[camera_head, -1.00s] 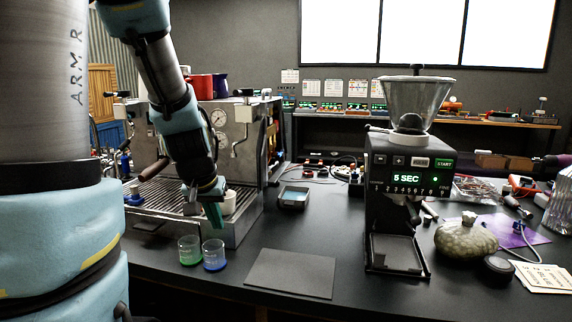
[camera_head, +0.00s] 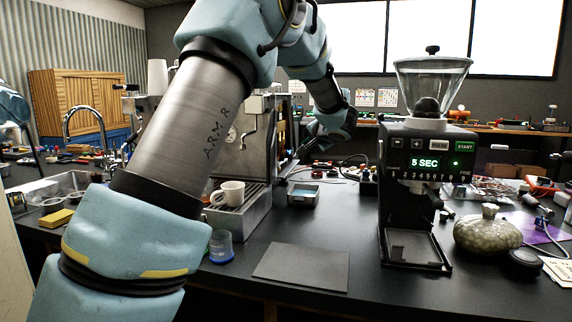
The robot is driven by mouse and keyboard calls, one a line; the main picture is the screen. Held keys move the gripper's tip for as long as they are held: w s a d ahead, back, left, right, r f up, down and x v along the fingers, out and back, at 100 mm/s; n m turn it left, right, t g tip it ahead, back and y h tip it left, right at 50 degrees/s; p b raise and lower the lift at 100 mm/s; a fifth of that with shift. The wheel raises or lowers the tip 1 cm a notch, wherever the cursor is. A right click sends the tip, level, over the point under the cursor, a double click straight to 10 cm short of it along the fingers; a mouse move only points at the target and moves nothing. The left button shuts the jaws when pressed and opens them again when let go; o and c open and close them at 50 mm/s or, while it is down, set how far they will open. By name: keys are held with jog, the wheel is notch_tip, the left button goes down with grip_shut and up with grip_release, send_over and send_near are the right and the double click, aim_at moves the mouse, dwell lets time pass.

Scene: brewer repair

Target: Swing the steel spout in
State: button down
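A thin steel spout (camera_head: 247,129) hangs on the front of the espresso machine (camera_head: 224,155), right of my arm. A curved steel tap (camera_head: 86,112) stands at the sink on the left; I cannot tell which one the task names. My gripper (camera_head: 307,139) is raised at the machine's right side, to the right of the thin spout and apart from it in the picture. Its fingers are small and dark, so I cannot tell whether they are open. My arm hides much of the machine's left part.
A white mug (camera_head: 229,194) stands on the drip tray. A blue-marked glass (camera_head: 221,246) stands on the counter below it. A flat dark mat (camera_head: 302,266) lies in front. The grinder (camera_head: 415,180) stands to the right, with a round stone-like jar (camera_head: 487,232) beyond it.

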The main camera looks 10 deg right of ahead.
send_near(286, 159)
jog(key=w+d, duration=0.2)
jog(key=w, duration=0.2)
jog(key=shift+w+a+f, duration=0.35)
jog(key=shift+a+f, duration=0.2)
jog(key=shift+f, duration=0.05)
jog(key=shift+w+a+f, duration=0.35)
jog(key=shift+a+f, duration=0.15)
jog(key=shift+f, duration=0.1)
jog(key=shift+w+r+y+p, duration=0.1)
jog(key=shift+r+y+p, duration=0.15)
jog(key=shift+p, duration=0.45)
